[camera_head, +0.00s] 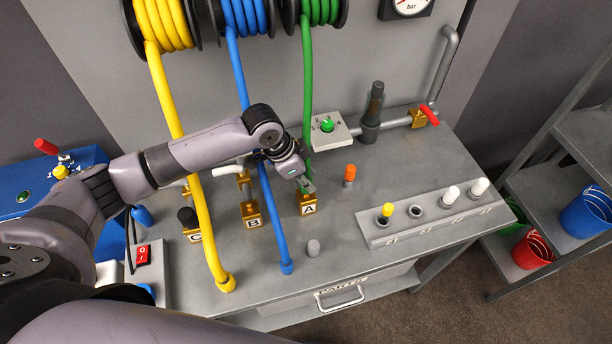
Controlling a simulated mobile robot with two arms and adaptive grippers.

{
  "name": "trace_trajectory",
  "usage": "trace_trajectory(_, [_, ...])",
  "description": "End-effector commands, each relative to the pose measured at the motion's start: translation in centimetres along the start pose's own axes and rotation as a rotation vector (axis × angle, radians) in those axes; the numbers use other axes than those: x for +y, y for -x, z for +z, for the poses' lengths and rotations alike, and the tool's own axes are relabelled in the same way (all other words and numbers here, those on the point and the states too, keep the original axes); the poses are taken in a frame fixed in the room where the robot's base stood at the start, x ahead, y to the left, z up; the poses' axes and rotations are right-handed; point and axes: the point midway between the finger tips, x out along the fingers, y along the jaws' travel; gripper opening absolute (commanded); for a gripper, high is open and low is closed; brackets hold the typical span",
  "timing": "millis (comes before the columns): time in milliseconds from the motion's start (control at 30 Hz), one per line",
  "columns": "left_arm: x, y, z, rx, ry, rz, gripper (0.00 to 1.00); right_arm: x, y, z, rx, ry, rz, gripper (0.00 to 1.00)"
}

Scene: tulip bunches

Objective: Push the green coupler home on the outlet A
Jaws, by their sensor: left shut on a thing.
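The green hose (307,85) hangs from its reel down to my left gripper (306,185). My left gripper is shut on the hose's lower end, where the green coupler is largely hidden by the fingers. It is right at the brass outlet A (308,204), whose block carries the letter A. I cannot tell whether the coupler touches the outlet or how far on it sits. My right gripper is not in view.
Outlets B (252,216) and C (193,236) stand to the left. The blue hose (266,190) and yellow hose (203,215) hang in front of them. A rack (440,222) lies right.

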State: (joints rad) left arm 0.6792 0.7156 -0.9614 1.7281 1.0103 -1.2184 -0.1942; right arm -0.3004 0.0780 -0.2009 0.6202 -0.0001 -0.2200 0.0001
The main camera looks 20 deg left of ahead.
Motion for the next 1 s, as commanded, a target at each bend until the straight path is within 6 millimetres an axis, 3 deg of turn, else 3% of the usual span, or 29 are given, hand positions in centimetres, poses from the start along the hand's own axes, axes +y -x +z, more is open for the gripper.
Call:
trace_trajectory(867, [0.0, -2.1, 0.9, -0.001, 0.001, 0.001, 0.00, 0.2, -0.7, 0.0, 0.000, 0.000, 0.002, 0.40])
trace_trajectory(900, [0.0, -2.0, 0.9, -0.001, 0.001, 0.001, 0.29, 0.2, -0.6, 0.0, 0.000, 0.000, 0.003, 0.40])
trace_trajectory(1000, [0.0, -2.0, 0.9, -0.001, 0.001, 0.001, 0.36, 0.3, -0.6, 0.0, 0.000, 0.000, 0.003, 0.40])
